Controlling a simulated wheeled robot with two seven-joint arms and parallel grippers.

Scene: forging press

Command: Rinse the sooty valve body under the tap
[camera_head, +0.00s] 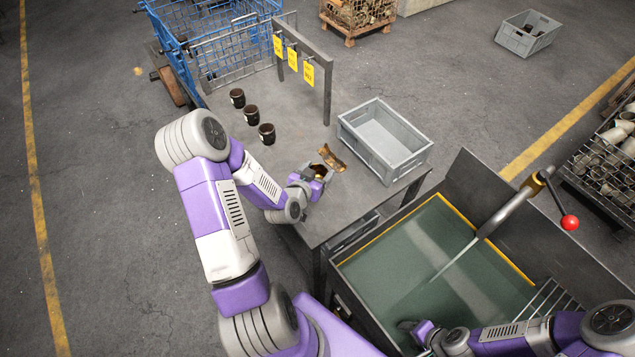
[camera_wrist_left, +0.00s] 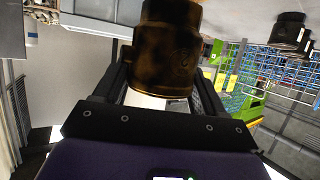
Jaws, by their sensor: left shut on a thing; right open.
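The sooty valve body (camera_wrist_left: 168,50) is brown-black with rusty patches, seen between the fingers of my left gripper (camera_wrist_left: 164,88) in the left wrist view. In the head view my left gripper (camera_head: 318,172) is shut on the valve body (camera_head: 332,158) at the table, near its front edge; I cannot tell whether the part touches the tabletop. The tap (camera_head: 512,208) has a red-knobbed lever (camera_head: 570,222), and a thin water stream (camera_head: 455,260) runs into the green-bottomed basin (camera_head: 390,268). My right gripper (camera_head: 408,327) is open and empty at the basin's near edge.
Three dark cylindrical parts (camera_head: 251,114) stand in a row on the table (camera_head: 300,125), beside a frame with yellow tags (camera_head: 293,60). An empty grey crate (camera_head: 385,140) stands on the table close to the left gripper. A slatted rack (camera_head: 550,303) lies at the basin's right.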

